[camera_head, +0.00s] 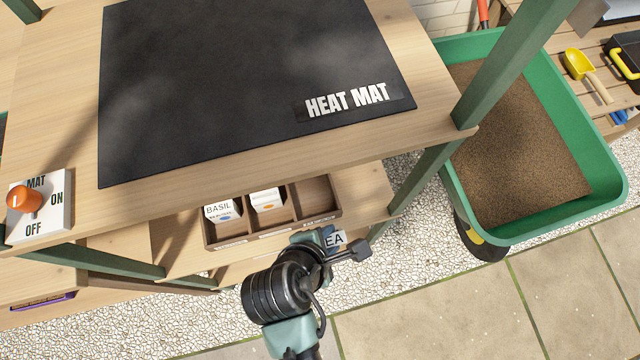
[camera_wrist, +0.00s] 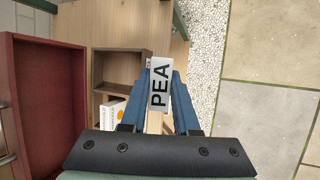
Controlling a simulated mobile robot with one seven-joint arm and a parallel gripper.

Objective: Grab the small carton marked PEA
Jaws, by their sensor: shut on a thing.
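The small white carton marked PEA (camera_wrist: 160,88) is between the two blue fingers of my gripper (camera_wrist: 159,100) in the wrist view. My gripper is shut on it. In the head view my gripper (camera_head: 342,243) is in front of the lower shelf, and only part of the carton's label, reading EA (camera_head: 335,240), shows beside it. The rest of the carton is hidden by my gripper. The carton appears apart from the wooden box.
A wooden box with compartments (camera_head: 285,231) on the lower shelf holds a BASIL carton (camera_head: 221,211) and another white carton (camera_head: 266,200). Its right compartment looks empty. Above is the shelf with the heat mat (camera_head: 250,80). A green cart of soil (camera_head: 606,165) stands right.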

